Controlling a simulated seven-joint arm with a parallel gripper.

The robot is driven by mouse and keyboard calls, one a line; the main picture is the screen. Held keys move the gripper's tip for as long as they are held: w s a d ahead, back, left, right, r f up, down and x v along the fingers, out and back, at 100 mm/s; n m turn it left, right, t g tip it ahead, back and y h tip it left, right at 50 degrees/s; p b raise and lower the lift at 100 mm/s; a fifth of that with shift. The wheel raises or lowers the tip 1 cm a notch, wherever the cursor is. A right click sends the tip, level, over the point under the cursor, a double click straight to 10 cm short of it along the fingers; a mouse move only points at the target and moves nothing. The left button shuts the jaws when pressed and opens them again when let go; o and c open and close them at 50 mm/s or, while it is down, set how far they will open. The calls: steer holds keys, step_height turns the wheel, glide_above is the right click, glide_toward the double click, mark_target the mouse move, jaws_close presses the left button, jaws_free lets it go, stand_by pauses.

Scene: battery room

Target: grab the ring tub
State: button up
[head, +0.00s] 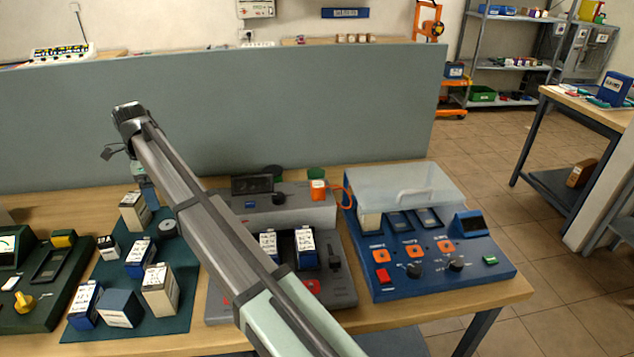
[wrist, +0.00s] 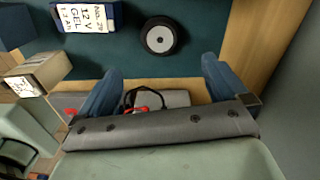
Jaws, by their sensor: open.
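A small round dark tub with a pale ring-shaped top lies on the green mat (head: 188,297), and I take it for the ring tub (head: 168,229). In the wrist view the tub (wrist: 161,38) shows as a black round thing with a white disc and dark centre, just beyond my fingertips. My gripper (head: 149,197) is above the back of the mat, behind the tub in the head view. In the wrist view my gripper (wrist: 160,68) has its two blue fingers wide apart with nothing between them.
A labelled battery (wrist: 86,17) lies left of the tub in the wrist view. Several batteries stand on the mat, including a cream one (head: 160,290). A grey tester (head: 330,290) and a blue tester (head: 440,262) stand to the right. A grey partition (head: 330,110) rises behind.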

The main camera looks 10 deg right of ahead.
steer(key=shift+c, duration=0.6)
